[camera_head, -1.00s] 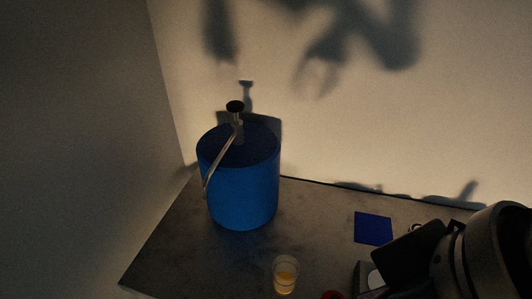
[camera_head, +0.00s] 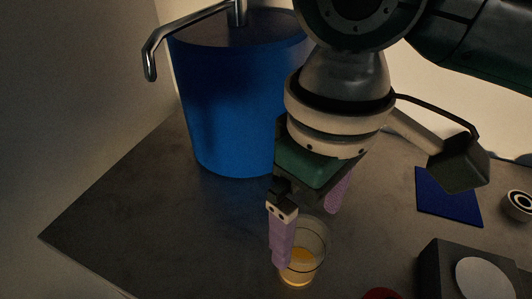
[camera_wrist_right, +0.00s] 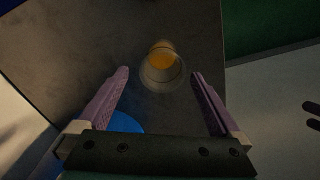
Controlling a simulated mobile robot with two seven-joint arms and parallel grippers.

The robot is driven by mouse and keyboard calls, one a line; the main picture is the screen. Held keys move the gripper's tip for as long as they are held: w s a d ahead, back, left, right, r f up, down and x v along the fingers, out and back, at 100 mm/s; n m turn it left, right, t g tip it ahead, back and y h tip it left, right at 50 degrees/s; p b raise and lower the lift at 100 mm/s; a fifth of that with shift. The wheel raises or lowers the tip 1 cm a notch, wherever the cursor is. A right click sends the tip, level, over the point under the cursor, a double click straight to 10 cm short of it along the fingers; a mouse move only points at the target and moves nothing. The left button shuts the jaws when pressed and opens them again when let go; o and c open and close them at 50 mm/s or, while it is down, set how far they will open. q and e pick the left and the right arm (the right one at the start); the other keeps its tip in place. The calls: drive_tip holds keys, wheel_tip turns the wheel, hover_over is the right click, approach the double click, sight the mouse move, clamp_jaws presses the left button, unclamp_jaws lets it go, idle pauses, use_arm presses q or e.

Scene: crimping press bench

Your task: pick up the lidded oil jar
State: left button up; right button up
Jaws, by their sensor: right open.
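A small clear glass jar (camera_head: 305,264) with amber oil in its bottom stands upright on the grey bench near its front edge. I cannot make out a lid on it. My right gripper (camera_head: 310,228) is open, with its purple fingers pointing down around the jar. One finger covers part of the jar's left side, and the other is behind it. In the right wrist view the jar (camera_wrist_right: 162,68) lies between the two fingertips, with a gap on each side. My left gripper is out of view.
A large blue drum (camera_head: 235,110) with a metal spout stands behind and left of the jar. A blue square pad (camera_head: 450,198), a dark block with a pale disc (camera_head: 484,279) and a red object (camera_head: 381,294) are at the right. The bench's left part is clear.

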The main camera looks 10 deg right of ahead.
drive_tip(key=b, duration=0.1)
hover_over(301, 251)
drive_tip(key=s+a, duration=0.1)
drive_tip(key=s, duration=0.1)
wheel_tip(301, 251, down, 7)
drive_tip(key=shift+s+a+r, duration=0.1)
drive_tip(key=c, duration=1.5)
